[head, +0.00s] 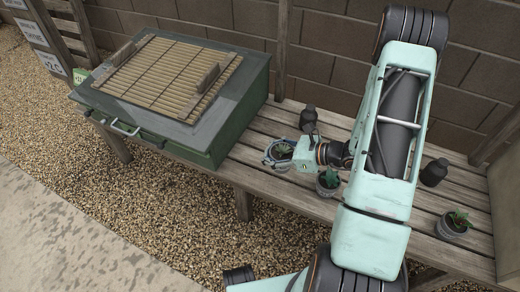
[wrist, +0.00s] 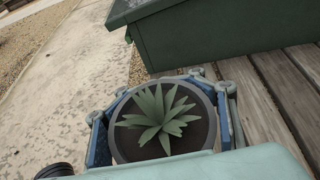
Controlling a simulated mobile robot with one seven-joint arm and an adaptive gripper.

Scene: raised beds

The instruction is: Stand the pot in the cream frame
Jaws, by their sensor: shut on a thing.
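My gripper (head: 279,153) is shut around a round grey pot (wrist: 112,143) with a spiky green plant in dark soil. The blue-grey fingers show on both sides of the pot in the wrist view (wrist: 163,128). In the head view the held pot is at the bench's front edge, just right of the green box; I cannot tell if it touches the bench. At the right edge of the head view stands a pale beige panel (head: 506,205), cut off by the picture; it may be the cream frame, but I cannot tell.
The green box (head: 222,135) with a slatted lid (head: 165,75) stands left on the wooden bench (head: 260,182). Two other potted plants (head: 328,183) (head: 453,224) and dark bottles (head: 308,118) (head: 434,172) stand on the bench. A brick wall (head: 330,60) closes the back.

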